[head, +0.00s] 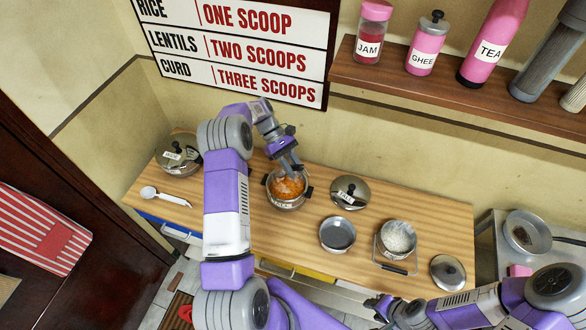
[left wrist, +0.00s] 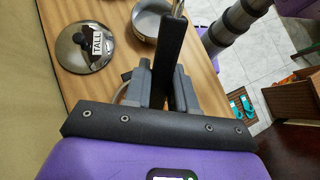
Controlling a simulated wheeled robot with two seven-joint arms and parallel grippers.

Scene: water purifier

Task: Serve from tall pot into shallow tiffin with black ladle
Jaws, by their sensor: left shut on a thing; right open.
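A steel pot of orange food (head: 287,189) with dark side handles stands uncovered mid-counter. A round lid (head: 350,192) lies to its right; in the left wrist view the lid (left wrist: 82,45) reads "TALL". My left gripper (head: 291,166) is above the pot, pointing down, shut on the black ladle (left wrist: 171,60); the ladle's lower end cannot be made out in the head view. An empty shallow steel tiffin (head: 337,235) sits in front of the lid and shows in the left wrist view (left wrist: 146,28). My right gripper (head: 379,307) is open and empty near the counter's front.
A white ladle (head: 165,197) and a lidded pot (head: 178,153) are at left. A shelf (head: 450,98) with jars and a sign (head: 240,45) are behind.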

